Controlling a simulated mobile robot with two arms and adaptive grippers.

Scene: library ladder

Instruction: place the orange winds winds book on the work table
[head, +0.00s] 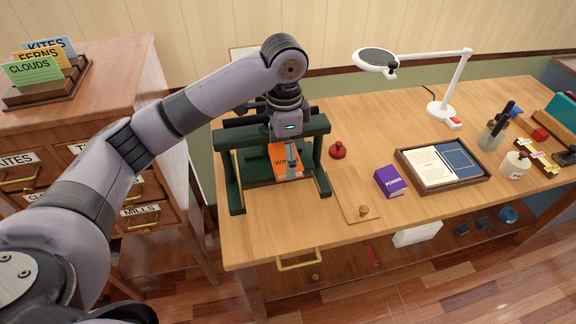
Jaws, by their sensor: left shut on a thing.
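The orange winds book (282,161) is at the left end of the work table (318,218), within a dark green frame (228,170). Its cover shows the letters "WIN"; the rest is hidden behind my gripper. My left gripper (292,170) points down and is shut on the orange book. I cannot tell whether the book touches the surface under it. My right gripper is not in view.
A purple book (391,181), a red knob-like object (338,150), a tray with an open book (443,165) and a white lamp (440,108) stand on the table. A card cabinet (100,110) is at left.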

